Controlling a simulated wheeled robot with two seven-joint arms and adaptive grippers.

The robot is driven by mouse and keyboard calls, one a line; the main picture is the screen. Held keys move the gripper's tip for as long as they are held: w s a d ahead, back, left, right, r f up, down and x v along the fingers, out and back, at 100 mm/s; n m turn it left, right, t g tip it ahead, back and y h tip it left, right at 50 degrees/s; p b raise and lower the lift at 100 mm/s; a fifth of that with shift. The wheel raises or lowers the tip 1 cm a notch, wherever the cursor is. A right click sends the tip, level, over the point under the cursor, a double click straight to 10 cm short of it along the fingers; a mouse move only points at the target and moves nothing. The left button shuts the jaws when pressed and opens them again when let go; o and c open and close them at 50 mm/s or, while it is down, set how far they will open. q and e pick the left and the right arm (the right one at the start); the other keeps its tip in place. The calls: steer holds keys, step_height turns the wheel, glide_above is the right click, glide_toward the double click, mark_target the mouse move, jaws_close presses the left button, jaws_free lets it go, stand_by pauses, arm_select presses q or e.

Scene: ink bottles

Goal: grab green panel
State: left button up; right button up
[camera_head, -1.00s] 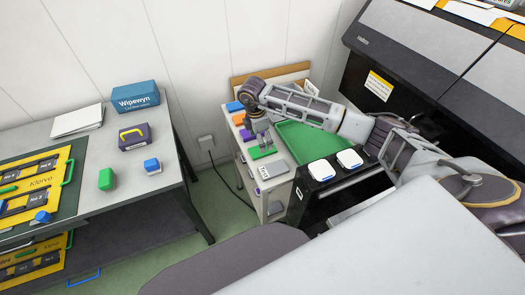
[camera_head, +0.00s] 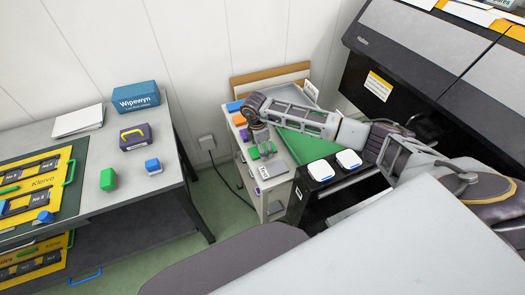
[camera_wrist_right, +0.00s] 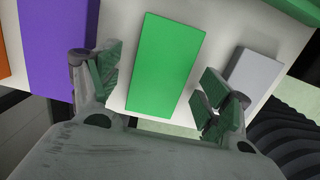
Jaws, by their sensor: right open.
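The green panel (camera_wrist_right: 166,62) lies flat on a pale surface in the right wrist view, between my two right fingers. In the head view only a small part of this area shows, mixed with the finger pads. My right gripper (camera_wrist_right: 160,78) is open, with one finger on each side of the panel. Gaps show between the pads and the panel's edges. In the head view my right gripper (camera_head: 263,150) is down over the row of panels. My left gripper is not in view.
A purple panel (camera_wrist_right: 58,45) lies left of the green one, a grey panel (camera_wrist_right: 252,75) right of it. A large green tray (camera_head: 302,148) sits beside the row. A dark machine with two white-topped items (camera_head: 348,159) stands nearby.

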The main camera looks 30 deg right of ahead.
steer(key=c, duration=1.1)
steer(key=shift+r+b, duration=0.45)
steer(key=shift+r, duration=4.55)
